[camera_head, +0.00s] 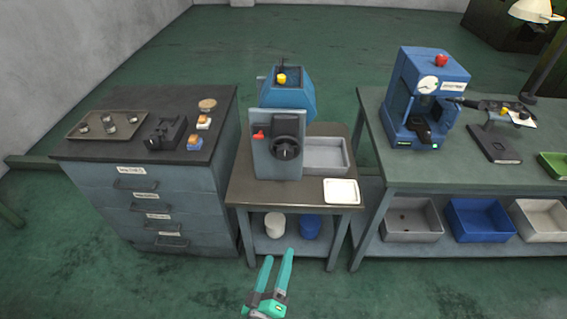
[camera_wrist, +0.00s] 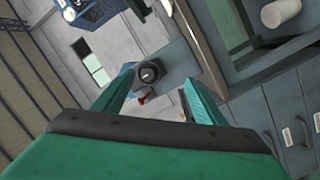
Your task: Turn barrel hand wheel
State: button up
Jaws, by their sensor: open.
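The barrel machine stands on a small table, with a blue barrel (camera_head: 289,92) behind a grey-blue upright panel (camera_head: 266,165). A black hand wheel (camera_head: 287,148) sits on the panel's front. A red knob (camera_head: 258,134) is at the panel's upper left. My gripper (camera_head: 277,262) is low in front of the table, with its two teal fingers apart and empty. In the wrist view my fingers (camera_wrist: 160,100) spread at either side, and the hand wheel (camera_wrist: 149,73) shows small between them, at a distance. The gripper touches nothing.
The small table (camera_head: 245,192) also bears a grey tray (camera_head: 325,155) and a white tray (camera_head: 341,191). A drawer cabinet (camera_head: 150,195) stands at left. A green workbench (camera_head: 385,170) with a blue press (camera_head: 425,95) stands at right. The floor in front is clear.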

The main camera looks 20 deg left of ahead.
jog(key=w+a+r+n+y, duration=0.1)
jog(key=w+a+r+n, duration=0.15)
jog(key=w+n, duration=0.3)
jog(key=w+a+r+n+y, duration=0.1)
jog(key=w+a+r+n, duration=0.2)
jog(key=w, duration=0.4)
jog(key=n+y, duration=0.2)
jog(key=n, duration=1.3)
send_near(284, 156)
jog(key=shift+m, duration=0.25)
jog(key=shift+x, duration=5.5)
jog(key=shift+d, duration=0.1)
jog(key=c, duration=1)
